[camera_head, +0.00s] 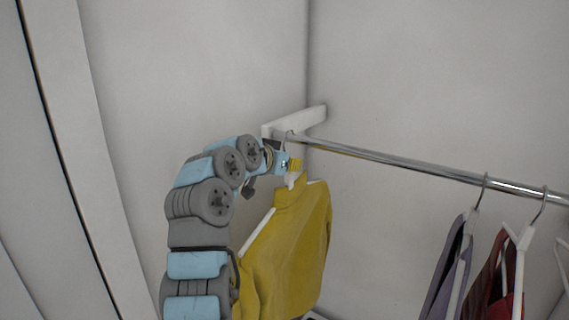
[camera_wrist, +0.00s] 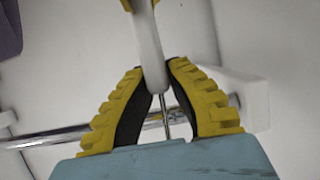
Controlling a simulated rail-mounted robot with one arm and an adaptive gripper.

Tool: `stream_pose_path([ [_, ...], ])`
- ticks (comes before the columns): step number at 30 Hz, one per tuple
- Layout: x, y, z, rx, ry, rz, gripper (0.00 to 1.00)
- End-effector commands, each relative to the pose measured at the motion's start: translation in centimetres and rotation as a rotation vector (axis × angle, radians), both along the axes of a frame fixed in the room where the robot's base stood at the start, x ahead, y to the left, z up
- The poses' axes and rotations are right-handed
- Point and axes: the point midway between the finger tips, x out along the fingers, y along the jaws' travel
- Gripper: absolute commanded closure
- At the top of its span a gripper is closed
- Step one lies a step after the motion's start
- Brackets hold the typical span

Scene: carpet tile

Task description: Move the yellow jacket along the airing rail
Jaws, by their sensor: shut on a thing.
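The yellow jacket (camera_head: 290,245) hangs on a white hanger (camera_head: 257,237) at the left end of the metal airing rail (camera_head: 400,161), close to the wall bracket. My gripper (camera_head: 293,170) is at the top of the hanger, just above the jacket's collar. In the wrist view, my gripper's (camera_wrist: 158,70) yellow-and-black fingers are shut on the white hanger neck (camera_wrist: 148,45). The thin metal hook (camera_wrist: 166,115) runs between the fingers towards the rail (camera_wrist: 50,137). The fingers partly hide the hook and rail, so I cannot tell whether the hook rests on it.
The white wall bracket (camera_head: 310,118) is right beside the jacket's hanger. A purple garment (camera_head: 446,270) and a red garment (camera_head: 490,285) hang further right, with another white hanger at the picture's edge. The rail between the jacket and the purple garment is clear.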

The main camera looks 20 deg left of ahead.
Motion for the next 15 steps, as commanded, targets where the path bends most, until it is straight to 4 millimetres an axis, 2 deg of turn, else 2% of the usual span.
stream_pose_path([
  [1, 0.4, -0.1, 0.7, 0.000, -0.006, 0.000, 1.00],
  [15, 3.7, -0.8, 0.7, 0.001, -0.005, -0.002, 1.00],
])
